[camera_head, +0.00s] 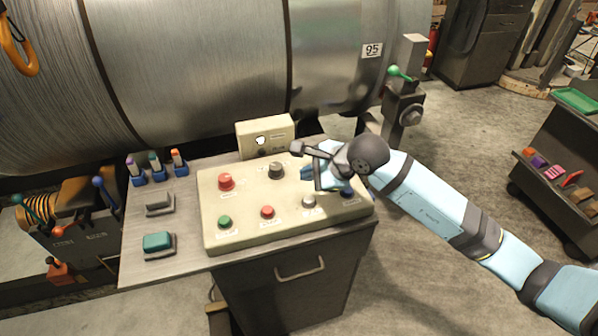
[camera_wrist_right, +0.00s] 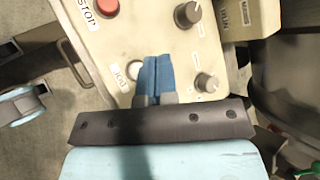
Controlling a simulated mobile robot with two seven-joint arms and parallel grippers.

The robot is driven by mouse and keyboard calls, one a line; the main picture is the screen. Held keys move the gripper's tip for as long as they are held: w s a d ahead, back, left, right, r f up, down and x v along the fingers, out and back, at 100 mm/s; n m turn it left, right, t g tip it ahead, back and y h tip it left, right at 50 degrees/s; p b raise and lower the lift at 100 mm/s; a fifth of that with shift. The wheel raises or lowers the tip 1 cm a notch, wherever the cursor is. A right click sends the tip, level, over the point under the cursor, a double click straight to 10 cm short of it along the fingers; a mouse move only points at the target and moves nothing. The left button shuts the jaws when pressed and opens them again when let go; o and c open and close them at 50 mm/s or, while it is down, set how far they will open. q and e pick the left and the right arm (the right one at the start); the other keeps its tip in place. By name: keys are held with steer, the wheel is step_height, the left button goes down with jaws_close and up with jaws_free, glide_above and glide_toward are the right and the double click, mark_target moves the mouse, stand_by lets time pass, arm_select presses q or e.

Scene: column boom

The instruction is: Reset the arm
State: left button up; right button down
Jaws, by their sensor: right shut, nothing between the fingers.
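My right arm comes in from the right in the head view. Its gripper (camera_head: 319,182) hangs over the right part of the cream control panel (camera_head: 245,230). In the right wrist view the blue fingers (camera_wrist_right: 152,75) are closed together with nothing between them. They lie over the panel face between a white button (camera_wrist_right: 137,70) and a grey knob (camera_wrist_right: 207,83). Whether the tips touch the panel cannot be told. The gripper and wrist hide part of the panel's upper right. My left gripper is not in view.
The panel has red buttons (camera_head: 226,181), a green button (camera_head: 224,222) and a dark knob (camera_head: 276,170). A small cream box (camera_head: 265,137) stands behind it. A large metal drum (camera_head: 200,60) fills the back. Open floor (camera_head: 455,130) lies to the right, before a dark cart (camera_head: 560,135).

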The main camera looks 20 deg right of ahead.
steer(key=s+a+r+m+t+y+p, duration=0.2)
steer(key=s+a+r+m+y+p, duration=0.25)
steer(key=s+a+m+y, duration=0.7)
steer(key=s+d+f+n+h+p, duration=0.2)
steer(key=s+d+f+n+h, duration=0.2)
steer(key=n, duration=0.7)
steer(key=s+d+f+n+t+h+p, duration=0.1)
steer(key=s+d+f+n+h, duration=0.3)
steer(key=d+f+n+h, duration=0.2)
steer(key=s+d+f+n+t+h+p, duration=0.1)
steer(key=s+d+f+n+h, duration=0.3)
steer(key=n, duration=1.1)
step_height(320, 180, down, 4)
steer(key=shift+s+d+r+n+h+p, duration=0.1)
steer(key=shift+s+d+n+h+p, duration=0.3)
steer(key=shift+p, duration=0.45)
